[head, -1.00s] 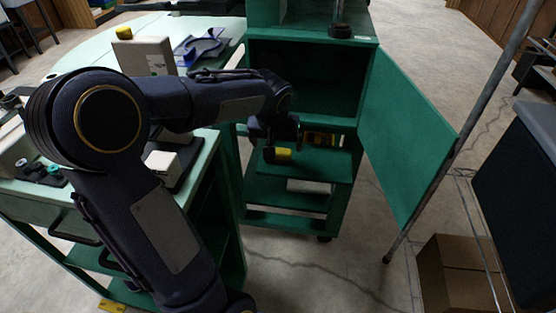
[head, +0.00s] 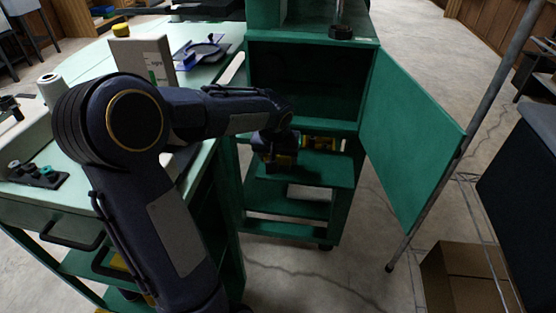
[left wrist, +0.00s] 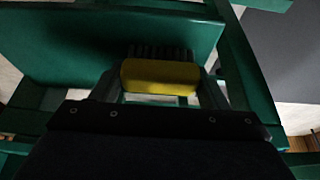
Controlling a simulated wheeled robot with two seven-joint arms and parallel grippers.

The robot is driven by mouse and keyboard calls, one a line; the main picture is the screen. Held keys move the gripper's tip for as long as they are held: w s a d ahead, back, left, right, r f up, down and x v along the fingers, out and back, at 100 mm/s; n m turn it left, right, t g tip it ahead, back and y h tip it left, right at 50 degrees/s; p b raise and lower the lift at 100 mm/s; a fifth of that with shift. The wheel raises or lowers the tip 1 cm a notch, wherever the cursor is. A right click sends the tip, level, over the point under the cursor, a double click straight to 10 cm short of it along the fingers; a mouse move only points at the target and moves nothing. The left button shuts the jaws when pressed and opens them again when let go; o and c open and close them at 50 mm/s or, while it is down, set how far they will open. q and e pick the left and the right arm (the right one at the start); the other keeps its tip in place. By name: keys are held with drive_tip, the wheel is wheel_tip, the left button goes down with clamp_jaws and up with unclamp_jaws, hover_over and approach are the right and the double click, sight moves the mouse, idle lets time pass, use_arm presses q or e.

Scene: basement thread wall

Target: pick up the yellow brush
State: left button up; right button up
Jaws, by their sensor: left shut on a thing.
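The yellow brush (left wrist: 160,76) is in the left wrist view, its yellow block between the two fingers and its dark bristles pointing away from the wrist. My left gripper (left wrist: 162,88) is shut on it, one finger at each end. In the head view my left gripper (head: 283,160) is small and dark, in front of the green cart's lower shelf, with only a little yellow showing at it. The arm hides part of the green worktable. My right gripper is not in view.
The green cart (head: 375,85) has an open compartment, and its green door (head: 410,140) stands open to the right. Yellow and dark items (head: 322,141) lie on the shelf beside my gripper. A metal pole (head: 455,155) and a cardboard box (head: 465,275) stand at right.

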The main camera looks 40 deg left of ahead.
use_arm(q)
drive_tip(key=shift+r, duration=0.6)
wheel_tip(320, 180, up, 2)
drive_tip(key=shift+r+p, duration=0.25)
drive_tip(key=shift+p, duration=0.55)
drive_tip(key=s+d+r+p, duration=0.4)
drive_tip(key=s+d+r, duration=0.5)
drive_tip(key=s, duration=0.1)
drive_tip(key=shift+s, duration=0.35)
drive_tip(key=shift+r, duration=0.15)
